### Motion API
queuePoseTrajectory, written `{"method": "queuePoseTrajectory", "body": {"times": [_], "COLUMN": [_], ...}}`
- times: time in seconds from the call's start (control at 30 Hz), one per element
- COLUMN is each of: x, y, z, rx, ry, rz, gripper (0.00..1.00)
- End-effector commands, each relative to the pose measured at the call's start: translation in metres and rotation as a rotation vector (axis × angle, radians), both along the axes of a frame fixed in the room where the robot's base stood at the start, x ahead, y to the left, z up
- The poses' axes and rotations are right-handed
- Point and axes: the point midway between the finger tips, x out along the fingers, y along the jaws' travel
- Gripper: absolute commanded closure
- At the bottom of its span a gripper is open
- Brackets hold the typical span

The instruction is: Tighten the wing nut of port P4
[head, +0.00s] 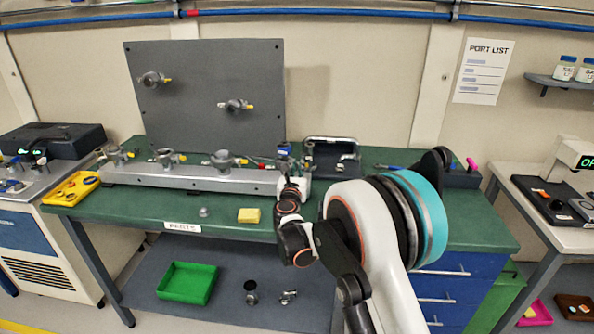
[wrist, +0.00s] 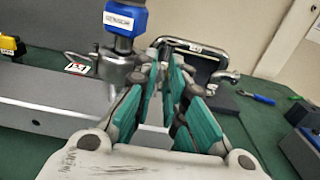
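The metal rail (head: 190,178) on the bench carries several clamped ports. At its right end, the port with a blue-topped fitting (head: 284,150) stands beside my gripper (head: 291,186). In the wrist view this blue fitting (wrist: 125,17) rises from a metal clamp (wrist: 117,66), left of my fingers. A small red-and-white label (wrist: 78,66) lies on the rail, too small to read surely. My gripper (wrist: 168,62) has its teal pads apart with a narrow gap. A pale grey surface shows low between them. The wing nut is not clearly visible; my fingers may hide it.
A metal-framed tray (head: 332,158) stands right of the rail's end. A yellow block (head: 249,215) and a small metal part (head: 204,212) lie in front. A grey panel (head: 210,130) stands behind. Blue-handled pliers (wrist: 256,97) lie to the right on the green bench (head: 450,215).

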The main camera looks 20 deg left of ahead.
Motion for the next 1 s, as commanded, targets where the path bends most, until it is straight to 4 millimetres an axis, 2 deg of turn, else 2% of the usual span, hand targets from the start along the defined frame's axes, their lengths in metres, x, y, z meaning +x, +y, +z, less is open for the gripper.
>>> {"method": "queuePoseTrajectory", "body": {"times": [0.07,0.13,0.63,1.0], "x": [-0.0001,-0.0002,-0.0002,0.0006], "y": [0.0,0.0,-0.0007,-0.0033], "z": [0.0,0.0,-0.0005,-0.0018], "rx": [0.0,0.0,0.045,0.299], "ry": [0.0,0.0,0.011,0.072], "rz": [0.0,0.0,0.0,0.0], "gripper": [0.88,1.0,1.0,1.0]}}
